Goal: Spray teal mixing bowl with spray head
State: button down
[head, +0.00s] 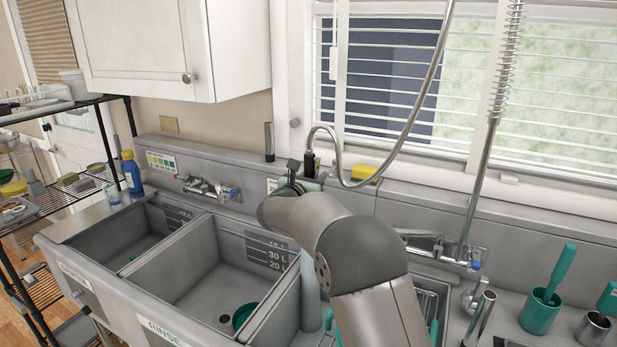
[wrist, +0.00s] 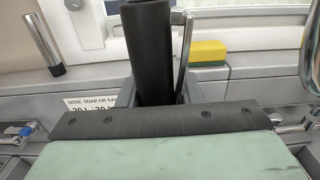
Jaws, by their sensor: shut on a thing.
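The spray head (head: 309,163) hangs on the end of the curved metal hose in the head view, above the back ledge of the sink. In the wrist view its black grip (wrist: 151,50) stands upright with a metal lever (wrist: 184,58) beside it. My gripper (head: 300,181) is shut on the spray head; its fingers (wrist: 155,96) show on both sides of the grip. My arm hides part of the gripper in the head view. The teal mixing bowl (head: 243,316) lies in the middle basin, low and to the left of my gripper, partly hidden by the basin wall.
The rinse basin (head: 200,282) is open above. A faucet (head: 207,188) sits on the back wall, left of my gripper. A yellow-green sponge (head: 365,174) lies on the ledge close by. A blue bottle (head: 131,172) stands at left.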

aim_at(314, 165)
jog(key=shift+r, duration=0.2)
jog(key=shift+r+p, duration=0.75)
jog(key=shift+r, duration=0.65)
jog(key=shift+d, duration=0.1)
notch_tip(314, 165, up, 6)
jog(key=p, duration=0.3)
jog(key=shift+p, duration=0.3)
